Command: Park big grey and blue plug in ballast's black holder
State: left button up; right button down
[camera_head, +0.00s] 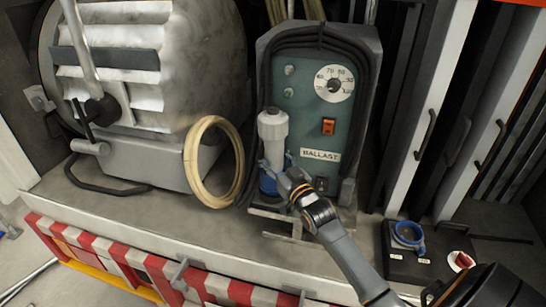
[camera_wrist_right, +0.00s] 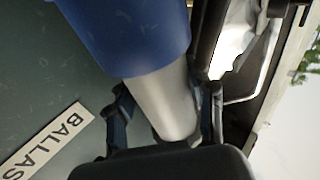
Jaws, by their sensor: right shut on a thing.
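The big grey and blue plug (camera_head: 272,132) stands roughly upright in front of the left side of the ballast unit (camera_head: 302,110), grey end up and blue end down. My right gripper (camera_head: 276,160) is shut on its grey body. In the right wrist view the plug's grey body (camera_wrist_right: 160,97) runs between the two fingers (camera_wrist_right: 165,118), with the blue part (camera_wrist_right: 130,35) beyond them. The black holder cannot be made out clearly; the plug and gripper cover that area. A small piece of what looks like my left gripper (camera_head: 8,229) shows at the left edge, its state unclear.
A black cable (camera_head: 264,70) loops around the ballast front. A coiled cream hose (camera_head: 195,165) hangs to the left beside a large grey machine (camera_head: 125,75). A dark box with a blue-capped socket (camera_head: 408,235) and a red knob (camera_head: 461,261) sits at right.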

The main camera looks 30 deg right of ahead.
aim_at(278, 152)
jog(key=shift+f+b, duration=0.4)
jog(key=shift+f, duration=0.1)
jog(key=shift+c, duration=2.1)
grip_release()
jog(key=o, duration=0.3)
jog(key=shift+f, duration=0.2)
jog(key=shift+r, duration=0.15)
jog(key=shift+r+p, duration=2.35)
jog(key=shift+r, duration=0.2)
